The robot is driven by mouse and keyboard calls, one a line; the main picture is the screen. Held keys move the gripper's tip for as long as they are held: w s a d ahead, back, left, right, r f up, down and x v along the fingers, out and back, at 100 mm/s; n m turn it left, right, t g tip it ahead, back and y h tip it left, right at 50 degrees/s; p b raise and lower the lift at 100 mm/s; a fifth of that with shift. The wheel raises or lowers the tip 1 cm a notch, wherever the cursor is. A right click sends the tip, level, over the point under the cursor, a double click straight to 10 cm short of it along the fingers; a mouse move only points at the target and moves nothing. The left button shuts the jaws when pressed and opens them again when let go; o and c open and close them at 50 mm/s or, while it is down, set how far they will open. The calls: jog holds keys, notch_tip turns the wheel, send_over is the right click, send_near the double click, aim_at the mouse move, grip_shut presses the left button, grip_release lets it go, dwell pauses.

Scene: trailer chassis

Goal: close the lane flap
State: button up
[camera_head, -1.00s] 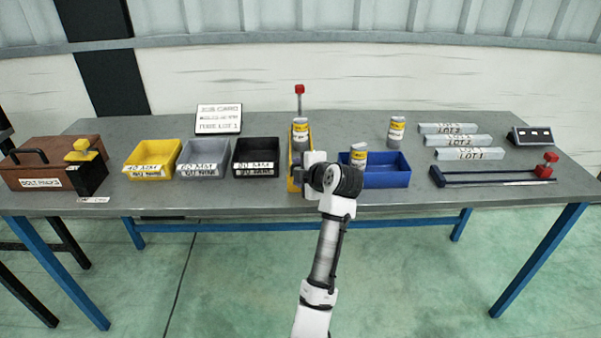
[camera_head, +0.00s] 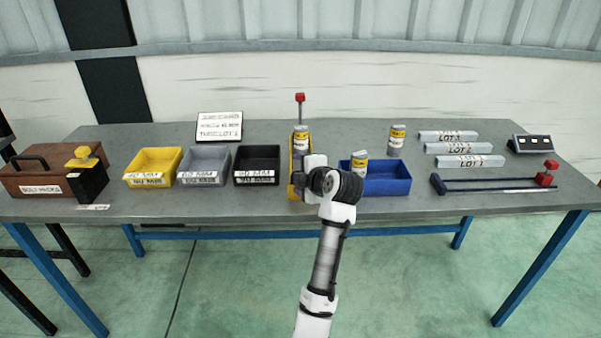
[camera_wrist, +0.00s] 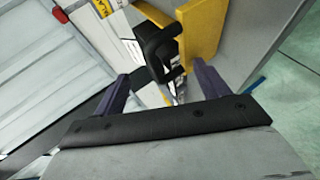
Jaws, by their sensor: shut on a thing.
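The yellow lane (camera_head: 293,170) stands at the middle of the bench, with a yellow-labelled can (camera_head: 300,139) at its far part. My gripper (camera_wrist: 162,82) is at the lane's near end, its two fingers on either side of a black handle-like part (camera_wrist: 155,42). This part sits against the yellow lane frame (camera_wrist: 201,28), which also shows in the wrist view. My wrist hides the lane's near end in the head view, so the flap's angle cannot be told.
A blue bin (camera_head: 388,181) with a can (camera_head: 359,166) at its left edge stands close right of my gripper. A black bin (camera_head: 257,178) stands close left. A red-topped post (camera_head: 300,99) rises behind the lane.

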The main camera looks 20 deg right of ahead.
jog(key=shift+w+a+f, duration=0.1)
jog(key=shift+w+f, duration=0.25)
jog(key=shift+f, duration=0.2)
jog(key=shift+c, duration=0.4)
jog(key=shift+s+d+r+b, duration=0.1)
jog(key=shift+s+d+b, duration=0.1)
jog(key=shift+s+b, duration=0.25)
jog(key=c, duration=0.3)
jog(key=v, duration=0.4)
jog(key=b+v, duration=0.1)
jog(key=v, duration=0.4)
jog(key=b+v, duration=0.1)
jog(key=v, duration=0.4)
jog(key=shift+w+a+r, duration=0.1)
jog(key=shift+w+r, duration=0.05)
jog(key=shift+r, duration=0.2)
jog(key=shift+c, duration=0.8)
